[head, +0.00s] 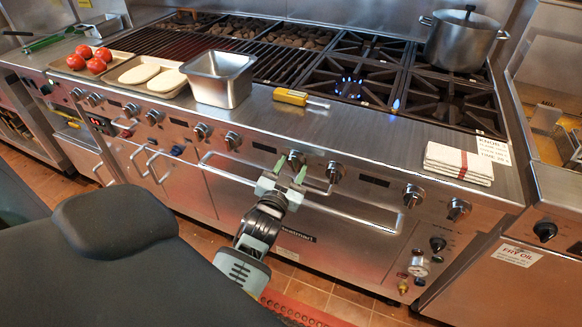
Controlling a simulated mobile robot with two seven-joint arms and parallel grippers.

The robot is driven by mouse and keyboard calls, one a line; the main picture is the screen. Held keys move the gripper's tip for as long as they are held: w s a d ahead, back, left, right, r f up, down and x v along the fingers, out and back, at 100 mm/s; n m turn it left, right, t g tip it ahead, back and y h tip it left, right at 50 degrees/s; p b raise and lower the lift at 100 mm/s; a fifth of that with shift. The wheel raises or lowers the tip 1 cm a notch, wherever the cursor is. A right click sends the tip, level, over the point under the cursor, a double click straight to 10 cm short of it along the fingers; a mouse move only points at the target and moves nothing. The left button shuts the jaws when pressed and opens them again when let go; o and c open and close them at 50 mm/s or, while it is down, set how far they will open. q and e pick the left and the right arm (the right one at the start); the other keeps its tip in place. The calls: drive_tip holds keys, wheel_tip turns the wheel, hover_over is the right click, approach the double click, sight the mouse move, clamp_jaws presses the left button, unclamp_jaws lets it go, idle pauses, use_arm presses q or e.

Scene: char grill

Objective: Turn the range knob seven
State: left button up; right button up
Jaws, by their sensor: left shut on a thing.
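The stainless range front (370,240) carries a row of round metal knobs. The range knob seven (296,158) is near the middle of the row, just above the long oven handle. My left gripper (290,170) reaches up from below, with its two green fingertips close around the lower part of this knob. It is shut on the knob, which shows partly above the fingertips; its pointer is too small to read. Another knob (335,172) is close on the right. My right gripper is not in view.
Blue flames (347,84) burn on the cooktop behind the knobs. A pot (463,38) stands at the back right, and a folded towel (459,162) lies on the front ledge. A yellow-handled tool (290,97) and a steel pan (219,78) are nearby. The oven handle (350,216) juts out.

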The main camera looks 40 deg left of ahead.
use_arm(q)
drive_tip(key=m, duration=0.3)
drive_tip(key=shift+m, duration=0.3)
idle(0.3)
drive_tip(key=o, duration=1)
drive_tip(key=shift+s+f, duration=0.1)
